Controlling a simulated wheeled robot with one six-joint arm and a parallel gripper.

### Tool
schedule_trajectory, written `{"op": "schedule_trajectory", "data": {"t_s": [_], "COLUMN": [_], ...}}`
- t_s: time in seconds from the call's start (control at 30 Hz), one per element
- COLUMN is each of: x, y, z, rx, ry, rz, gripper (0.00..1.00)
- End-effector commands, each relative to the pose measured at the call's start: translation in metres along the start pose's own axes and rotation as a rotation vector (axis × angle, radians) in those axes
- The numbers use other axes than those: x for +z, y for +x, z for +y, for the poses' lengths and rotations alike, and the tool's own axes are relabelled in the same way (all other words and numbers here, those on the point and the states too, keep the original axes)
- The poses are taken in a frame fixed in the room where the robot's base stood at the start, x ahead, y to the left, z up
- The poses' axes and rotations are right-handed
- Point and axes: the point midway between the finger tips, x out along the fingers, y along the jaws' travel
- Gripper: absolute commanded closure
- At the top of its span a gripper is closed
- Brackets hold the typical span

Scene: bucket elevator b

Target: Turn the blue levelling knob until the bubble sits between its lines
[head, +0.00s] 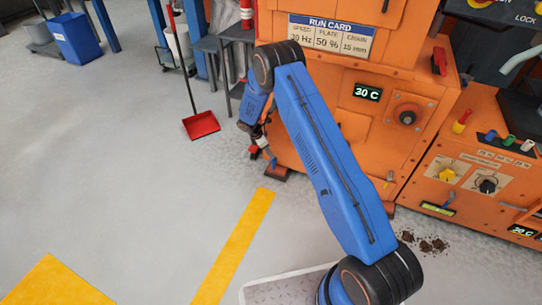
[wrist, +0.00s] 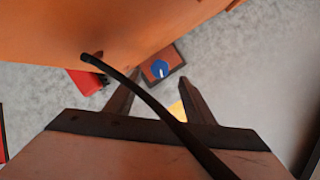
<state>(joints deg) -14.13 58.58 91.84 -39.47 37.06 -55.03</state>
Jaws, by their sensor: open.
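The blue levelling knob (wrist: 159,69) shows in the wrist view as a small blue disc with a white mark, on a dark-edged brown foot plate beside the orange machine. My gripper (wrist: 158,81) is open, with nothing between its fingers. The knob appears beyond the fingertips, between them and apart from them. In the head view, my gripper (head: 259,145) hangs low by the machine's left corner, close to a small blue shape (head: 271,160) that looks like the knob. A yellow-green vial (head: 438,209) sits on the lower right orange panel; its bubble and lines are too small to read.
The orange machine (head: 330,85) stands close beside my gripper. A black cable (wrist: 140,92) crosses the wrist view in front of the fingers. A red dustpan (head: 201,125) stands on the floor to the left. Dark spilled material (head: 425,243) lies at right.

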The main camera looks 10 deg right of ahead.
Motion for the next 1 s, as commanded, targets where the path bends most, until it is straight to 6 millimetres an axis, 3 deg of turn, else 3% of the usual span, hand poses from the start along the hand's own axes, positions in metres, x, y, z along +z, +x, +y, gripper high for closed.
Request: {"op": "schedule_trajectory", "data": {"t_s": [0.3, 0.5, 0.7, 1.0], "x": [0.000, 0.000, 0.000, 0.000], "y": [-0.064, -0.093, -0.106, -0.107], "z": [0.000, 0.000, 0.000, 0.000], "rx": [0.001, 0.000, 0.000, 0.000], "ry": [0.001, 0.000, 0.000, 0.000], "rz": [0.000, 0.000, 0.000, 0.000], "gripper": [0.51, 0.51, 0.51, 0.51]}}
